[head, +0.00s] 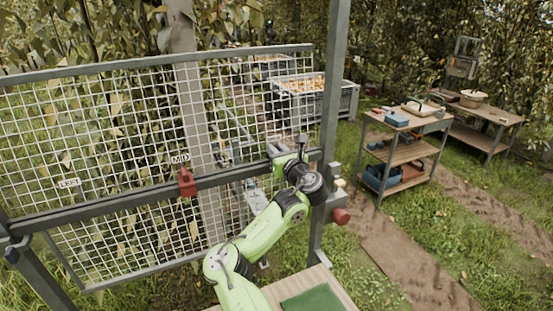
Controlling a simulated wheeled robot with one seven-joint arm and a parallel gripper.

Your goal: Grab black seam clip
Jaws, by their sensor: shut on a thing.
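My gripper (279,151) is at the right part of the grey middle rail (232,176) of the mesh panel, close to the right post. It is shut on a small dark piece that appears to be the black seam clip (303,139). Only a bit of that piece shows above the gripper; my wrist and the rail hide the rest. I cannot tell whether the clip still touches the rail. A red clip (187,182) sits on the rail under the MID label (181,159).
The white wire mesh (120,130) and grey post (333,90) stand close around my arm. A red knob (341,216) sticks out from the post. A green mat (313,300) lies below. A fruit crate (345,100) and wooden cart (402,154) stand behind.

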